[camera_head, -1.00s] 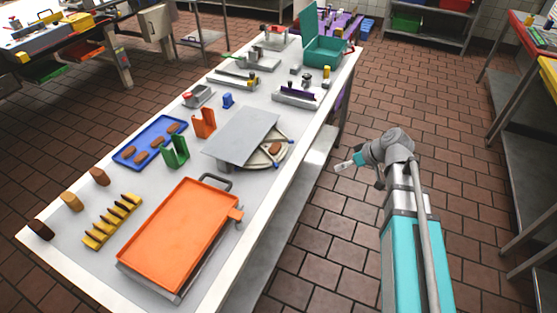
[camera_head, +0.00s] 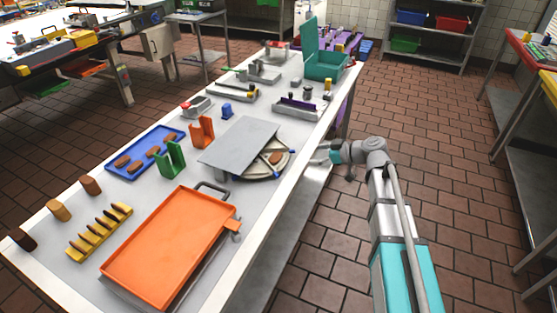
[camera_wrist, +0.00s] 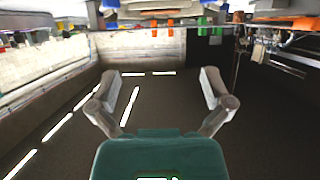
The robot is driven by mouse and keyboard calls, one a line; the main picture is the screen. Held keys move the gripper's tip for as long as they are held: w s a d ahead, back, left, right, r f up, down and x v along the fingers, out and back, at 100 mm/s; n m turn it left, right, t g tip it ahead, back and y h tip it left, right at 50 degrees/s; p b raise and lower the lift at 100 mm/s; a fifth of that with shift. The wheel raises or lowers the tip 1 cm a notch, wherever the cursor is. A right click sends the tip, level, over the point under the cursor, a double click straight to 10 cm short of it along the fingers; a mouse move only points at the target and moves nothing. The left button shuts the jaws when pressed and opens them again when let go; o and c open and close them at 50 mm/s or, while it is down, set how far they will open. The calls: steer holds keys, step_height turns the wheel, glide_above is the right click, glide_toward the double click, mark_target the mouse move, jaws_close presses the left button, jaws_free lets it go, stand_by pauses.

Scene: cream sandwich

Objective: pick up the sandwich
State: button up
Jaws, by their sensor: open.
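A small brown piece (camera_head: 276,158), which may be the sandwich, lies on a round turntable (camera_head: 262,171) partly under a grey sheet. Similar brown pieces (camera_head: 153,151) lie in a blue tray (camera_head: 119,170) farther left. I cannot tell for sure which one is the sandwich. My gripper (camera_head: 316,158) is at the right edge of the table, to the right of the turntable and apart from it. In the wrist view my gripper (camera_wrist: 165,80) has its two fingers spread with nothing between them. No sandwich can be made out clearly there.
The grey sheet (camera_head: 238,145) overhangs part of the turntable. An orange tray (camera_head: 165,248) fills the near table. Green (camera_head: 170,160) and orange (camera_head: 202,132) holders stand left of the sheet. A teal box (camera_head: 325,66) is at the far end. Open tiled floor lies right of the table.

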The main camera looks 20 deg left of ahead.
steer(key=b, duration=0.3)
glide_toward(278, 158)
steer(key=shift+w+r+x, duration=0.1)
steer(key=shift+r+x, duration=0.05)
steer(key=shift+x, duration=0.85)
steer(key=shift+w+r+x, duration=0.1)
steer(key=shift+w+x, duration=0.05)
steer(key=shift+x, duration=0.9)
steer(key=shift+a, duration=0.1)
steer(key=shift+f+b+x, duration=0.15)
steer(key=shift+b+x, duration=0.4)
steer(key=shift+x, duration=0.35)
steer(key=shift+f+b+x, duration=0.15)
steer(key=shift+b+x, duration=0.4)
steer(key=shift+x, duration=0.4)
steer(key=shift+a+f, duration=0.2)
steer(key=shift+a, duration=0.35)
steer(key=c, duration=0.5)
